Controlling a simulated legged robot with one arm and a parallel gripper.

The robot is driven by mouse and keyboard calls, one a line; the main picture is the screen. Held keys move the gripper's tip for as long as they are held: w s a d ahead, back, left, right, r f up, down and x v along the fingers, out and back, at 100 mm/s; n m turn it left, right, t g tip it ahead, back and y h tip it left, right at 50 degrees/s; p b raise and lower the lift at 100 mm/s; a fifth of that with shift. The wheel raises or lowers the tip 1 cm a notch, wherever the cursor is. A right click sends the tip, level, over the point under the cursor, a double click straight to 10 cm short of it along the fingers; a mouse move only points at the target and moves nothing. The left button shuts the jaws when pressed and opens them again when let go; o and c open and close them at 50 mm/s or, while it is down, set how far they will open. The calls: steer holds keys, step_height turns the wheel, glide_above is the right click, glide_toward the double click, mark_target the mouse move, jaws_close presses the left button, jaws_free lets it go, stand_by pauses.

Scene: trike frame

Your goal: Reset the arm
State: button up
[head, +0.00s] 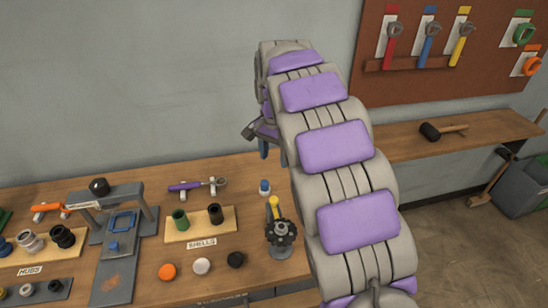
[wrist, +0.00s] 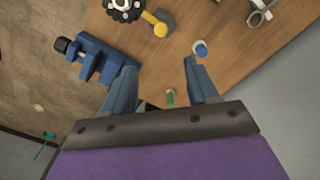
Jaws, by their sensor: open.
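My arm (head: 335,148), grey with purple panels, rises from the bottom of the head view and reaches toward the back wall. Its far end hides most of my gripper; a blue finger (head: 263,149) shows beside it, above the back of the bench. In the wrist view my gripper (wrist: 162,82) has two blue fingers spread apart, with nothing held between them. A small green item (wrist: 170,98) shows in the gap, farther off.
The wooden bench (head: 215,255) holds a shells board (head: 190,226), a blue-capped bottle (head: 264,188) and a dark gear with a yellow handle (head: 280,235). A blue vise (wrist: 95,62) shows near one finger in the wrist view. A mallet (head: 440,131) lies on the right shelf.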

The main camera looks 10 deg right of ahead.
stand_by(0.3)
steer(key=s+f+n+g, duration=0.1)
steer(key=s+n, duration=0.8)
steer(key=s, duration=3.1)
step_height(320, 180, down, 2)
steer(key=shift+s+f+g, duration=0.2)
steer(key=shift+g, duration=0.2)
